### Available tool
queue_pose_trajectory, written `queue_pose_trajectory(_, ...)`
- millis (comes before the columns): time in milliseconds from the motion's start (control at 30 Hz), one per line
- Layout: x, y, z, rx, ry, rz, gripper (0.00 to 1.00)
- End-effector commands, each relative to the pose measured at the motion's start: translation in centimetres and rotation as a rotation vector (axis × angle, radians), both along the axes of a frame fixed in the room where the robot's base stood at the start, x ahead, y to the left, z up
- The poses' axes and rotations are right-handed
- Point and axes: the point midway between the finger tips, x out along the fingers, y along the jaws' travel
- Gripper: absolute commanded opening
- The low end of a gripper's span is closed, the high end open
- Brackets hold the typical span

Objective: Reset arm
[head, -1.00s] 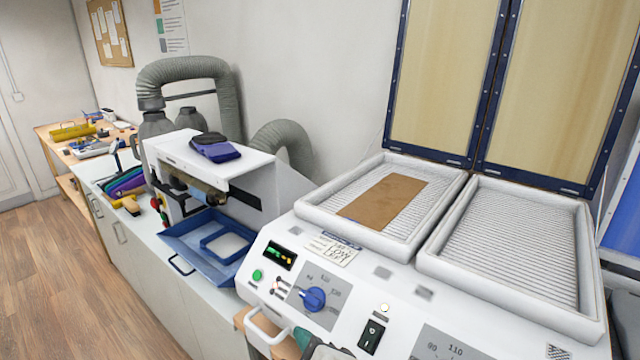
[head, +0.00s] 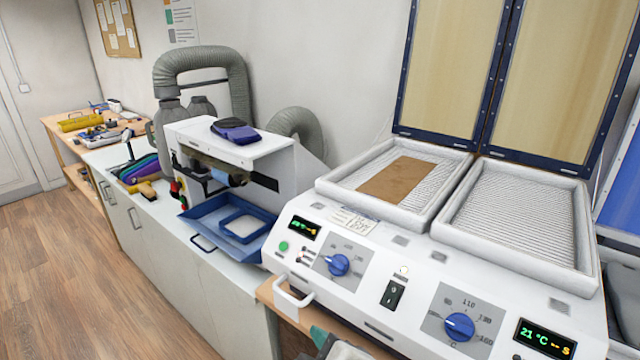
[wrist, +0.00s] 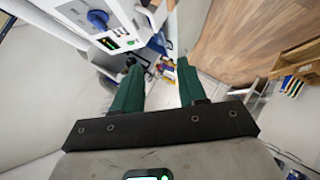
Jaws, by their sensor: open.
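My gripper (wrist: 160,88) shows in the wrist view with its two green fingers apart and nothing between them. It hangs in front of the white forming machine's panel, beside the cabinets and above the wood floor. In the head view only a small part of my arm shows at the bottom edge; the fingertips cannot be made out there. The white forming machine (head: 400,268) fills the right of the head view. A brown sheet (head: 397,180) lies flat in its left tray (head: 335,186). The right tray (head: 512,222) is empty, and both framed lids (head: 450,75) stand raised.
A grinding machine (head: 280,158) with a grey hose (head: 238,85) and a blue tray (head: 205,215) stands left of the forming machine. A purple-black item (head: 235,132) lies on top. A tool bench (head: 62,135) is further back. The wood floor (head: 90,270) is clear.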

Motion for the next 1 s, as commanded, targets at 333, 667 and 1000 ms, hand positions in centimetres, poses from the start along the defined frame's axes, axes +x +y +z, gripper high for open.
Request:
queue_pose_trajectory(333, -0.2, -4.5, -5.4, 0.025, 0.132, -0.122, 0.41)
queue_pose_trajectory(667, -3.4, -13.7, -15.4, 0.096, 0.39, -0.4, 0.41)
queue_pose_trajectory(1000, -13.2, -24.0, -26.9, 0.226, 0.72, -0.828, 0.41)
